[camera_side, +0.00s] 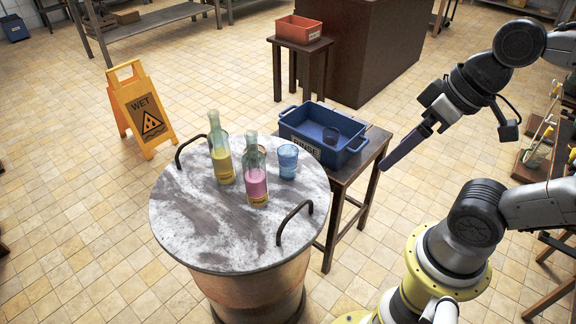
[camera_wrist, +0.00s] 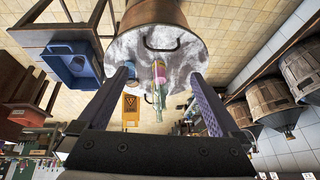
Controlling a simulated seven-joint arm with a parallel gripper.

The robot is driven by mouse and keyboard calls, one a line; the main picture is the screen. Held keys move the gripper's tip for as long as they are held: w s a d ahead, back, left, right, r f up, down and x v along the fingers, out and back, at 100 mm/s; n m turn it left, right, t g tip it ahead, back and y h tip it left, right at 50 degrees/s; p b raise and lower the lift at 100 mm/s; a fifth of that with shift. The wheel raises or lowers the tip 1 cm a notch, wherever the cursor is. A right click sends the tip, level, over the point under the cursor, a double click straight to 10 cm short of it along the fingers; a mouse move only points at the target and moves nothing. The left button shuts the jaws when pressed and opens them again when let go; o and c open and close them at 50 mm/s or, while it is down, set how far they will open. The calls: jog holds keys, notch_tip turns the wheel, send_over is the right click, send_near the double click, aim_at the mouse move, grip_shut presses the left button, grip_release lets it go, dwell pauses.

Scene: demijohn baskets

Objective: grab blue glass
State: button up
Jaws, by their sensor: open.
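The blue glass (camera_side: 288,160) stands upright on the round marble-patterned barrel top (camera_side: 185,225), near its right edge in the side view. In the wrist view a bluish patch beside the left fingertip seems to be this glass (camera_wrist: 131,68), partly hidden by the finger. My gripper (camera_side: 388,162) is open and empty, to the right of the barrel top in the side view, apart from the glass. In the wrist view its two fingers (camera_wrist: 158,86) spread on either side of the bottles, touching nothing that I can tell.
A yellow-filled bottle (camera_side: 222,160) and a pink-filled bottle (camera_side: 256,184) stand left of the glass. Dark handles (camera_side: 296,216) rise at the top's edge. A yellow wet-floor sign (camera_side: 138,105) stands left.

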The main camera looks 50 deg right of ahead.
jog(key=w+a+m+g+y, duration=0.45)
jog(key=a+y, duration=0.25)
jog(key=a, duration=0.2)
jog(key=w+d+f+m+t+y, duration=0.2)
jog(key=w+d+m+y, duration=0.15)
jog(key=w, duration=0.45)
jog(key=w+d+f+m+t+y, duration=0.2)
jog(key=w+f+m+t+y, duration=0.1)
jog(key=w+m, duration=0.3)
jog(key=w+d+f+m+t+h, duration=0.2)
jog(key=w+d+f+m+t, duration=0.3)
jog(key=d+f+m+t, duration=0.5)
jog(key=m+t+h, duration=0.1)
jog(key=m+h, duration=0.5)
jog(key=m, duration=0.1)
send_near(297, 156)
jog(key=x, duration=0.4)
jog(key=f+x, duration=0.1)
jog(key=x, duration=0.1)
jog(key=shift+d, duration=0.25)
jog(key=shift+r+x, duration=0.2)
jog(key=shift+x, duration=1.2)
jog(key=shift+r+x, duration=0.2)
jog(key=shift+x, duration=1.15)
